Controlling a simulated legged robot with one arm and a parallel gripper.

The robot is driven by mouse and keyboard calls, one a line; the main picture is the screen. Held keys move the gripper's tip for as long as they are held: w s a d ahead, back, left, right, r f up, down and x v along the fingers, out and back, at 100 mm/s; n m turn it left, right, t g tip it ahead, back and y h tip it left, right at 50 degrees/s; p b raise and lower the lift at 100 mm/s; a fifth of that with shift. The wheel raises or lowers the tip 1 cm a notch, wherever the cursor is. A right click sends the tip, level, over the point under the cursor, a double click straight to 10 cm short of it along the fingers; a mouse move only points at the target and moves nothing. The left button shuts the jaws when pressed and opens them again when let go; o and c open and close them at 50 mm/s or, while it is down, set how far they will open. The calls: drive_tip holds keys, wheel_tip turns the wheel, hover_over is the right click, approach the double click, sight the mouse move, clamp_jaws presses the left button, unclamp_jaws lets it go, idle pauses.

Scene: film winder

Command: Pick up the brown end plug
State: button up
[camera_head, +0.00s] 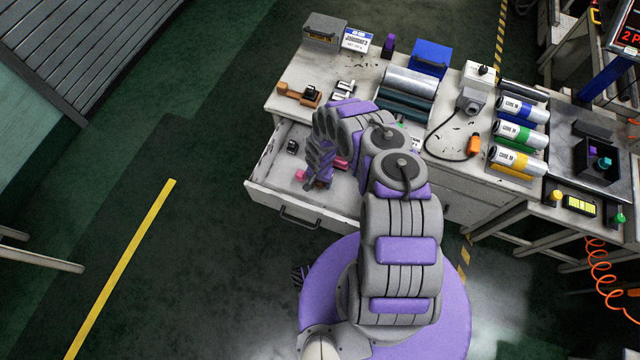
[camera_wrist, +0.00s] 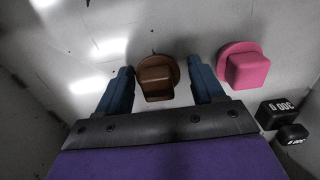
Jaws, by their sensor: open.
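The brown end plug (camera_wrist: 156,80) lies on the drawer floor in the wrist view, a round flange with a squarish block on it. My gripper (camera_wrist: 161,84) is open, with one dark blue finger on each side of the plug.
A pink plug (camera_wrist: 248,68) lies just right of the right finger. Black weights (camera_wrist: 280,112) lie further right. Drawer walls enclose the space. In the head view, a pink piece (camera_head: 299,175) and a dark item (camera_head: 292,146) lie left of my gripper. The worktop (camera_head: 275,105) is behind.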

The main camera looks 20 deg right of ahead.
drive_tip(key=shift+f, duration=0.2)
drive_tip(key=shift+d, duration=0.15)
drive_tip(key=shift+c, duration=0.4)
drive_tip(key=c, duration=0.8)
